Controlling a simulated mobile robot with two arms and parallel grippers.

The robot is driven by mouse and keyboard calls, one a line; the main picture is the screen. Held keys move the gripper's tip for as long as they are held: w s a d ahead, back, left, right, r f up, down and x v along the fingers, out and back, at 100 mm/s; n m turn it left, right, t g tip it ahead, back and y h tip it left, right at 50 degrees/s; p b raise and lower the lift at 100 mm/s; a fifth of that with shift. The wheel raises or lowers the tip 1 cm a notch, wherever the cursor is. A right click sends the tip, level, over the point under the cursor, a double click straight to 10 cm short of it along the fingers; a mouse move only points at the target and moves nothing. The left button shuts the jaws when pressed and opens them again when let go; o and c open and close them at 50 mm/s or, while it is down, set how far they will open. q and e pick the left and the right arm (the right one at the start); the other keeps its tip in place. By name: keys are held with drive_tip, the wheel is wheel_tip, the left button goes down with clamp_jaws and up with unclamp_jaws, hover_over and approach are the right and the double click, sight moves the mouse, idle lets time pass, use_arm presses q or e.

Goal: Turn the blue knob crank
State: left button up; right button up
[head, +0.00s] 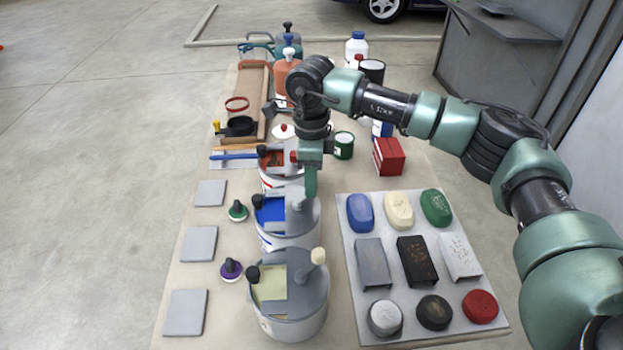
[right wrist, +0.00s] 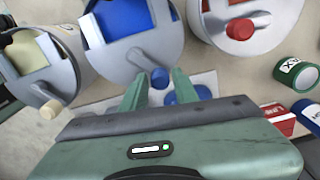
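The middle grey-lidded bucket (head: 270,238) has a blue opening and a crank whose blue knob (right wrist: 160,77) shows in the right wrist view. My right gripper (head: 310,190) points down over the right side of this bucket and hides the knob in the head view. In the right wrist view its two fingers (right wrist: 158,88) are apart, with the blue knob between them near the tips. I cannot tell whether they touch it. My left gripper is not in view.
A bucket with a cream knob (head: 318,256) stands in front, and one with a red knob (right wrist: 240,29) behind. A pale board (head: 346,235) with soaps and blocks lies to the right. Grey tiles (head: 201,244) lie left. A red box (head: 388,156) and green can (head: 344,146) stand behind.

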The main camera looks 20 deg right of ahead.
drive_tip(key=shift+o, duration=0.5)
wheel_tip(320, 180, up, 8)
drive_tip(key=shift+f+b, duration=0.1)
drive_tip(key=shift+b, duration=0.45)
